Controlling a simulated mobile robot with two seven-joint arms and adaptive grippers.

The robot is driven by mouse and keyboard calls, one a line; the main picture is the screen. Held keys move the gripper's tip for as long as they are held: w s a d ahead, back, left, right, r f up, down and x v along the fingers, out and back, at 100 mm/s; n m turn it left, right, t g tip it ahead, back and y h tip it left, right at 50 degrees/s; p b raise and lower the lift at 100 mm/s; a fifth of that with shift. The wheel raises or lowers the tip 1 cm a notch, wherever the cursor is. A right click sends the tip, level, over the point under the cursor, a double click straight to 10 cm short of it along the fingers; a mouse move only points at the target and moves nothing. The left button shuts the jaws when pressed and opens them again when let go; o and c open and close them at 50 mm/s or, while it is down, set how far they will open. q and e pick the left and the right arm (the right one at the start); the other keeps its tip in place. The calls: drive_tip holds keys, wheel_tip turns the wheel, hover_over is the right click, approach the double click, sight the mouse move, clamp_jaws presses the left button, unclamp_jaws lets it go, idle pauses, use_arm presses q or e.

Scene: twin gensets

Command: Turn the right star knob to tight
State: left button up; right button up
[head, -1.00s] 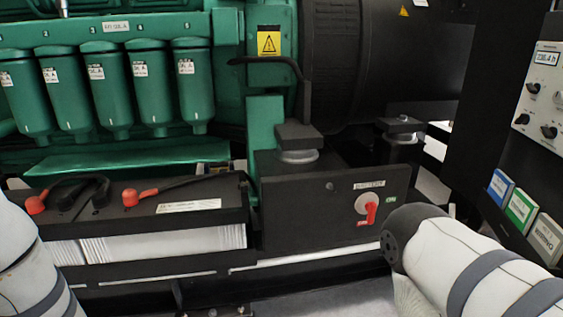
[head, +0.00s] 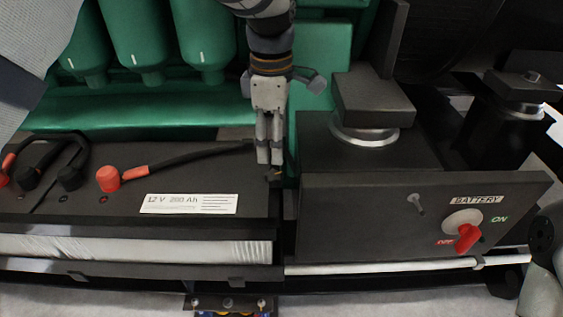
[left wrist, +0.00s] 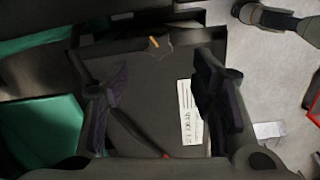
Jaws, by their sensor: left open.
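The right star knob (head: 274,174) is a small dark knob with an orange mark, at the right end of the battery's top, close to the green engine block. It also shows in the left wrist view (left wrist: 157,44), beyond the fingertips and roughly between them. My left gripper (head: 270,158) points down just above the knob; the head view sees its fingers nearly overlapping. In the left wrist view the two dark fingers (left wrist: 160,78) stand wide apart with nothing between them. Contact with the knob cannot be told.
The black battery box (head: 110,200) carries red caps (head: 108,179), cables and a white label (head: 189,204). To its right is a black panel with a red battery switch (head: 467,238). A square-topped mount (head: 372,98) and green canisters (head: 140,40) stand close around.

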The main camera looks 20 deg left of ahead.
sight(274, 175)
use_arm(q)
wheel_tip(274, 175, down, 9)
drive_tip(key=shift+w+r, duration=0.1)
drive_tip(key=shift+r, duration=0.05)
drive_tip(key=c, duration=1.1)
